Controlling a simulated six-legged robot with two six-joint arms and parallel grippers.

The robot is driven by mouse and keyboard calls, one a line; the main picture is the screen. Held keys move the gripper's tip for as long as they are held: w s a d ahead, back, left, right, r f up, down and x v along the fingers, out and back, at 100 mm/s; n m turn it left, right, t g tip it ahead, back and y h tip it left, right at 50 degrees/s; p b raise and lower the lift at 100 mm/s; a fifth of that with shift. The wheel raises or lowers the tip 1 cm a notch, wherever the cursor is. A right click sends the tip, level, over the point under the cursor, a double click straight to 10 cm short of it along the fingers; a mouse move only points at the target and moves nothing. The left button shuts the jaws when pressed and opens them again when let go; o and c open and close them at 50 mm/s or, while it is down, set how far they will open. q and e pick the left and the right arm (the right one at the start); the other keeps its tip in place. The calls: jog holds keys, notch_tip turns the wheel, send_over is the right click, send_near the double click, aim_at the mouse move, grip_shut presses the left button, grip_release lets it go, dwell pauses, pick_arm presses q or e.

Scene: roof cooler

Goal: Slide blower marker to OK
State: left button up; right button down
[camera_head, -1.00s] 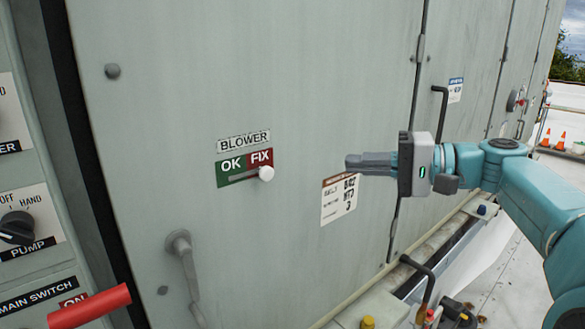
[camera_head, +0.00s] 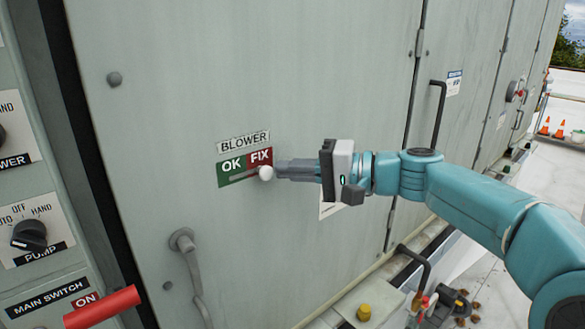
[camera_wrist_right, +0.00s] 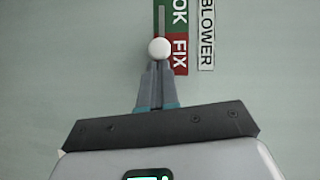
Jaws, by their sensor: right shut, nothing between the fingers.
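The blower marker is a white round knob (camera_head: 266,173) on a slot in the green-and-red OK/FIX plate (camera_head: 232,181), under the BLOWER label (camera_head: 243,141). The knob sits at the right end of the slot, under FIX. My right gripper (camera_head: 280,169) is shut and empty, its tips at the right side of the knob. In the right wrist view the knob (camera_wrist_right: 159,48) is straight ahead of the shut fingertips (camera_wrist_right: 157,66), touching or nearly touching them. The slot toward OK is clear. My left gripper is not in view.
A red lever (camera_head: 102,307) and the pump knob (camera_head: 30,235) are on the panel at the left. Another black handle (camera_head: 437,112) is to the right. The grey door around the plate is flat.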

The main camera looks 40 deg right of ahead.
aim_at(264, 172)
jog(key=a+b, duration=0.2)
jog(key=a, duration=0.1)
jog(key=a+b, duration=0.1)
jog(key=a, duration=0.1)
jog(key=shift+s+a, duration=0.2)
jog(key=shift+s, duration=0.15)
jog(key=shift+r, duration=0.1)
